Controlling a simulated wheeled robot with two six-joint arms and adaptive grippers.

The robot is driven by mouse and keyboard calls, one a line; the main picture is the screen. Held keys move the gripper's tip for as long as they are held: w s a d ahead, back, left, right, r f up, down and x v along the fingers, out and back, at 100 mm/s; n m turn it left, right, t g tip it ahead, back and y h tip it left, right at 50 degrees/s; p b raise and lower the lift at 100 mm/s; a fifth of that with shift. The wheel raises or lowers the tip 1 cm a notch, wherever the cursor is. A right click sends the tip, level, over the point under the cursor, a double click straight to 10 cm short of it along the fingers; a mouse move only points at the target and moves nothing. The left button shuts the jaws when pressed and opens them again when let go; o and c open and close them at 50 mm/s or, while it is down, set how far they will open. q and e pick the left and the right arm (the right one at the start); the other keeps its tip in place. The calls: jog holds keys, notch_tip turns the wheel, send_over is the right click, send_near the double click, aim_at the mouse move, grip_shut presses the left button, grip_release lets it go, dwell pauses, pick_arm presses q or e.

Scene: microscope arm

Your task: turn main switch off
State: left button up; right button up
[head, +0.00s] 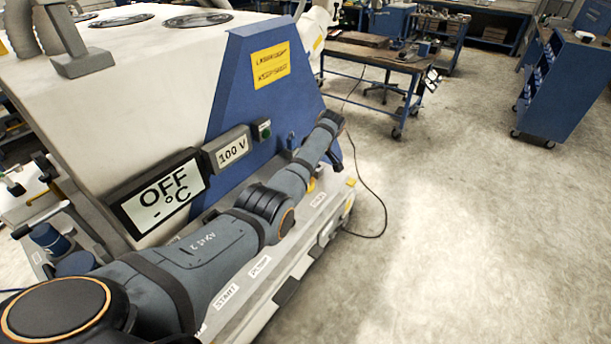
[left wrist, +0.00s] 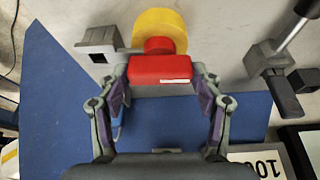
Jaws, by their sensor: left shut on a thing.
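The main switch shows in the left wrist view as a red handle (left wrist: 160,69) on a round yellow plate (left wrist: 160,24). A small white label is on the handle's lower edge. My left gripper (left wrist: 162,74) has its fingers on either side of the red handle and is shut on it. In the head view my left arm reaches along the machine's front; the switch and the fingertips are hidden there. The temperature display (head: 161,193) reads "OFF - °C" and the voltage display (head: 227,149) reads "100 V". My right gripper is not in view.
A grey bracket (left wrist: 97,41) sits left of the switch in the wrist view, and a grey lever (left wrist: 275,65) is on the right.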

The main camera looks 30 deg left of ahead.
pick_arm(q)
jog(key=shift+n+b, duration=0.5)
jog(key=shift+b, duration=0.1)
jog(key=o, duration=1.7)
jog(key=shift+r, duration=0.1)
jog(key=v, duration=1.1)
jog(key=shift+w+d+r, duration=0.2)
jog(key=shift+d+r, duration=0.05)
jog(key=shift+r, duration=0.1)
